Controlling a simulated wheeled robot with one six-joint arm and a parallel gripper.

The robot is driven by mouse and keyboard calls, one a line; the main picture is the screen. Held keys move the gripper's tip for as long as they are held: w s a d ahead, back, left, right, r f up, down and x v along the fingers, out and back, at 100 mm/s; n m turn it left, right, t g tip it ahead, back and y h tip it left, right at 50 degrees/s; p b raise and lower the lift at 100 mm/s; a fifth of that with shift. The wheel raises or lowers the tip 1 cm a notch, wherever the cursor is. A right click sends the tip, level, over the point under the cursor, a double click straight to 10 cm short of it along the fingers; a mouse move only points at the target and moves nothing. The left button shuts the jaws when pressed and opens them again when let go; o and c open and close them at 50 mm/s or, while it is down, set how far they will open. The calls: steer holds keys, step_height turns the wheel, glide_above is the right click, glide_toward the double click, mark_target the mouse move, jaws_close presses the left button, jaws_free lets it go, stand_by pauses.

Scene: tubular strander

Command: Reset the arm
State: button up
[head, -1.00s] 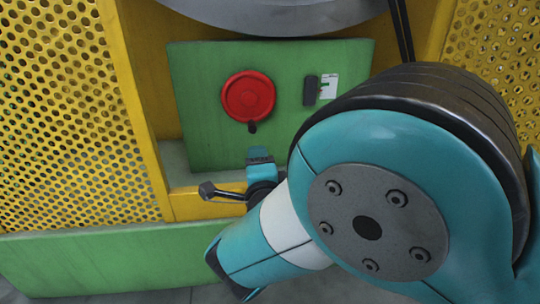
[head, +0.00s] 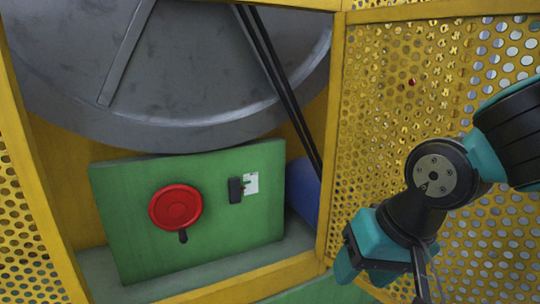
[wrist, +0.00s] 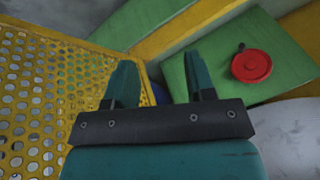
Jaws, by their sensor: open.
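My gripper shows at the lower right of the head view, in front of the yellow perforated panel (head: 400,100), with my arm reaching in from the right edge. In the wrist view my gripper (wrist: 160,82) has its two teal fingers apart with nothing between them. It is clear of the red round handwheel (head: 176,208), which sits on the green panel (head: 120,240) to the left. The handwheel also shows at the upper right of the wrist view (wrist: 251,66).
A large grey metal disc (head: 200,70) fills the top of the machine opening. Two dark belts (head: 280,85) run down beside it. A small black switch (head: 235,190) sits right of the handwheel. The yellow frame (head: 333,150) edges the opening near my gripper.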

steer(key=s+d+r+n+g+p, duration=0.3)
steer(key=s+r+n, duration=0.3)
steer(key=s, duration=0.4)
step_height(320, 180, up, 36)
steer(key=p, duration=3.6)
steer(key=shift+w+a+r+y+p, duration=0.2)
steer(key=shift+a+y+p, duration=0.15)
steer(key=shift+y, duration=0.05)
steer(key=shift+c, duration=0.7)
